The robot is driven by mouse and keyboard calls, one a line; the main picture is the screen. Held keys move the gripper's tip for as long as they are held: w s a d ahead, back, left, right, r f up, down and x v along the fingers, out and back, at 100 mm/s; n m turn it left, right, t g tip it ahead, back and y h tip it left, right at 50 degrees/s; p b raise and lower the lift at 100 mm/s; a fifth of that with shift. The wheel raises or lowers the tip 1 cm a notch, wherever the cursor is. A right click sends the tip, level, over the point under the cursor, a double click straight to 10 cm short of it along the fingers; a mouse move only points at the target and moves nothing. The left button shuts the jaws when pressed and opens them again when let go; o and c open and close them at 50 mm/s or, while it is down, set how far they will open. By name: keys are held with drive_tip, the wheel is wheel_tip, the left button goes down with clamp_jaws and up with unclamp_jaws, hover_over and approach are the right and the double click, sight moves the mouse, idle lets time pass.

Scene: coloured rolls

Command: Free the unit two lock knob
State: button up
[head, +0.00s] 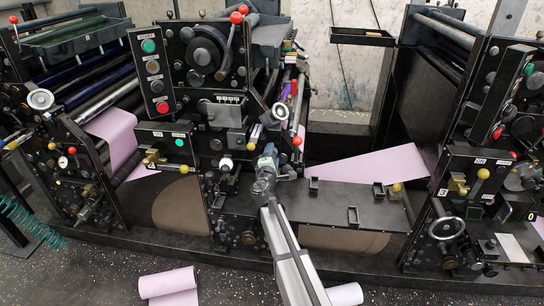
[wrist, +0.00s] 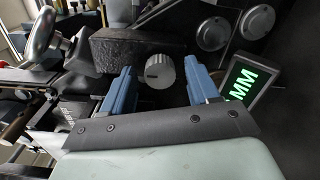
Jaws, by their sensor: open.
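A silver round knob (wrist: 160,71) with a dark slot mark on its face shows in the wrist view. It lies between the two blue fingers of my gripper (wrist: 162,72) as seen there, with a visible gap on each side. The fingers are open and hold nothing. I cannot tell how far the fingertips are from the knob in depth. In the head view my gripper (head: 266,160) is at the front of the middle machine unit. A small pale knob (head: 226,163) shows just left of it; I cannot tell whether it is the same knob.
A green-lit display reading MM (wrist: 244,82) stands close to the right finger. A dark rough block (wrist: 128,50) is behind the left finger, and a metal handwheel (wrist: 42,34) is at upper left.

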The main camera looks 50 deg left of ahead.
drive_tip(key=v, duration=1.4)
drive_tip(key=shift+w, duration=0.1)
drive_tip(key=s+d+f+m+g+h, duration=0.1)
drive_tip(key=d+f+m+g+h, duration=0.55)
drive_tip(key=d+f, duration=1.1)
drive_tip(key=s+d+f+m+g+h, duration=0.2)
drive_tip(key=d+f+m+g+h, duration=0.2)
drive_tip(key=d+f+m+h, duration=0.95)
drive_tip(key=s+d+f+m+g+y, duration=0.2)
drive_tip(key=s+d+f+m+g, duration=0.1)
drive_tip(key=d, duration=1.3)
drive_tip(key=s+d+f+m+g+y, duration=0.2)
drive_tip(key=d+f, duration=0.5)
drive_tip(key=d, duration=0.9)
drive_tip(key=s+d+f+m+g+y, duration=0.3)
drive_tip(key=s+d+f+m+g, duration=0.1)
drive_tip(key=d, duration=1.3)
wheel_tip(320, 180, down, 2)
drive_tip(key=s+m, duration=0.1)
drive_tip(key=s, duration=0.1)
drive_tip(key=shift+s, duration=0.3)
